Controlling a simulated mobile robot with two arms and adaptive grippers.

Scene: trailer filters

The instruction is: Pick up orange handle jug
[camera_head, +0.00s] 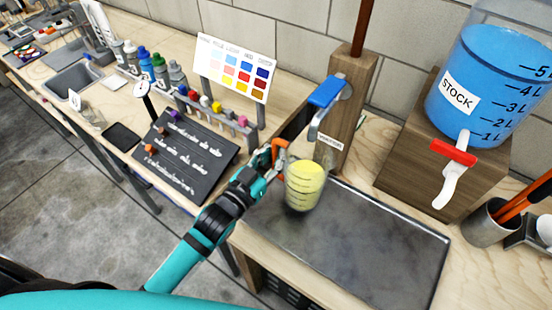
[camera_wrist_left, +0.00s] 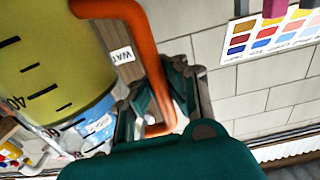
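The jug (camera_head: 305,183) is clear, with an orange handle (camera_head: 278,152) and yellow liquid inside. It appears upright at the far left part of the dark metal tray, below the blue-lever tap. I cannot tell whether its base touches the tray. My left gripper (camera_head: 272,168) is at the handle, on the jug's left side. In the left wrist view the handle (camera_wrist_left: 148,45) runs down between the fingers of my left gripper (camera_wrist_left: 165,100), which look closed around it. The jug wall (camera_wrist_left: 40,60) fills the upper left there. My right gripper is not in view.
The metal tray (camera_head: 370,250) is otherwise bare. A blue lever tap (camera_head: 325,92) on a wooden post is close behind the jug. A STOCK tank (camera_head: 485,90) with a red-handled tap stands right. A black panel (camera_head: 185,155) and colour chart (camera_head: 236,68) are left.

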